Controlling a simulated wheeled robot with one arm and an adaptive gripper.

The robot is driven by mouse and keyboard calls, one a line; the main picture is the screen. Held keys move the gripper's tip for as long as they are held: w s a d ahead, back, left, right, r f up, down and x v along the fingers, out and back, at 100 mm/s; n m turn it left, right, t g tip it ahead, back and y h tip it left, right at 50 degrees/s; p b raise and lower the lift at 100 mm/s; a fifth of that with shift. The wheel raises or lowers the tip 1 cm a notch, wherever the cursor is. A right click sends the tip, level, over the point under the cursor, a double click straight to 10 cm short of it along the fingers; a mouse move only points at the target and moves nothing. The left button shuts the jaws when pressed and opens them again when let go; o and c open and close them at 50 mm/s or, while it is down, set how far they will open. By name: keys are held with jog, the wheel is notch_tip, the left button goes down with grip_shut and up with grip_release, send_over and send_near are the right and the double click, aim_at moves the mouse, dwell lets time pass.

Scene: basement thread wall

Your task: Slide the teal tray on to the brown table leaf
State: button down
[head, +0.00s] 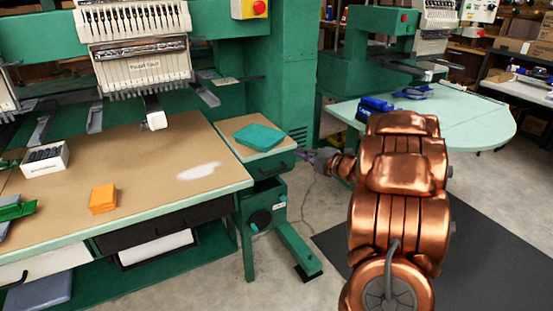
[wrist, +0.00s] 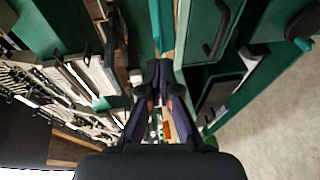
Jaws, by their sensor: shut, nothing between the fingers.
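The teal tray (head: 259,136) lies flat on a small brown-topped side surface with a green edge (head: 228,129), right of the big brown table top (head: 130,165). A narrow gap or seam seems to part the two brown surfaces. My gripper (head: 309,157) is just right of the side surface, near its right edge and apart from the tray. In the wrist view my gripper (wrist: 159,68) has its fingers together, with nothing between them. A teal strip shows beyond the fingertips there; I cannot tell if it is the tray.
An orange stack (head: 103,198), a white box (head: 46,160) and a pale patch (head: 198,172) are on the big table. A green drawer unit (head: 265,200) stands below the side surface. A pale green table (head: 460,120) with blue items is at the right.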

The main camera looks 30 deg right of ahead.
jog(key=s+a+f+n+y+b, duration=0.1)
jog(key=s+f+n+y, duration=0.1)
jog(key=s+y, duration=0.1)
send_near(269, 147)
jog(key=w+a, duration=0.3)
jog(key=a, duration=0.1)
jog(key=shift+w+d+f+t+p, duration=0.15)
jog(key=shift+w+d+f+t, duration=0.1)
jog(key=shift+w, duration=0.3)
jog(key=shift+w+d+f+t+p, duration=0.15)
jog(key=shift+w+d, duration=0.1)
jog(key=shift+w, duration=0.3)
jog(key=shift+w+d, duration=0.25)
jog(key=shift+w, duration=0.35)
